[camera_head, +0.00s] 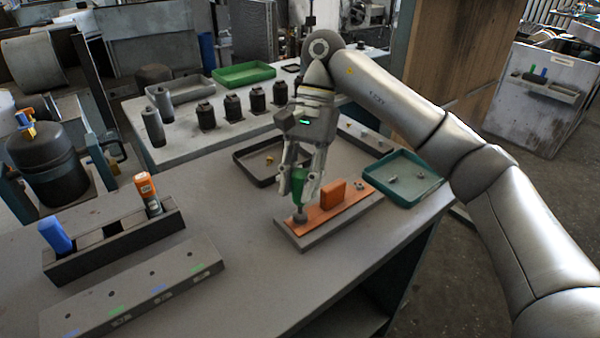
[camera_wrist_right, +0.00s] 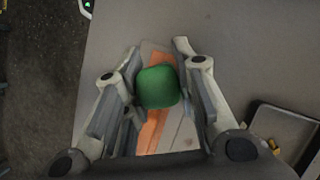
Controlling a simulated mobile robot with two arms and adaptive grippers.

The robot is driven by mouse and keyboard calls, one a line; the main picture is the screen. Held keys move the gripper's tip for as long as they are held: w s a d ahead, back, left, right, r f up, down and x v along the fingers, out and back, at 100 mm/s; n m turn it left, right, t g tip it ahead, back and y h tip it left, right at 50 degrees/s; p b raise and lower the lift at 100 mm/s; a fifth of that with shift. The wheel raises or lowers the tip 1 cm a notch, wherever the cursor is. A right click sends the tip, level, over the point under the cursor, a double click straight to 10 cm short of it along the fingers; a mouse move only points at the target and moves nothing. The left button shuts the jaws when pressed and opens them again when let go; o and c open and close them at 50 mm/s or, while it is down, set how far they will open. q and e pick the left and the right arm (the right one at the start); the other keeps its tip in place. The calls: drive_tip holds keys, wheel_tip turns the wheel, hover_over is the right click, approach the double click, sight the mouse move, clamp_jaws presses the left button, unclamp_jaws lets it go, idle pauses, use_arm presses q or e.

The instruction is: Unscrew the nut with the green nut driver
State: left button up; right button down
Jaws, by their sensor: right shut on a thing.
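The green nut driver (camera_head: 299,184) stands upright between the fingers of my right gripper (camera_head: 298,190), which is shut on its handle. The top of the driver shows as a green block in the right wrist view (camera_wrist_right: 158,87), between the two fingers (camera_wrist_right: 160,92). The driver's lower end meets a dark round part (camera_head: 299,219) at the left end of an orange plate (camera_head: 325,212) on a grey base. The nut itself is hidden under the driver or too small to tell. My left gripper is not in view.
An orange block (camera_head: 333,194) stands on the plate just right of the driver. A green tray (camera_head: 405,178) with small parts lies right, a dark tray (camera_head: 249,173) behind. A rack (camera_head: 112,243) with blue and orange-handled tools stands left. The table between is clear.

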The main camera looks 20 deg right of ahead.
drive_tip(key=c, duration=1.8)
unclamp_jaws()
clamp_jaws()
drive_tip(key=shift+r+p, duration=3.35)
drive_tip(key=shift+r, duration=0.85)
drive_tip(key=shift+f, duration=0.1)
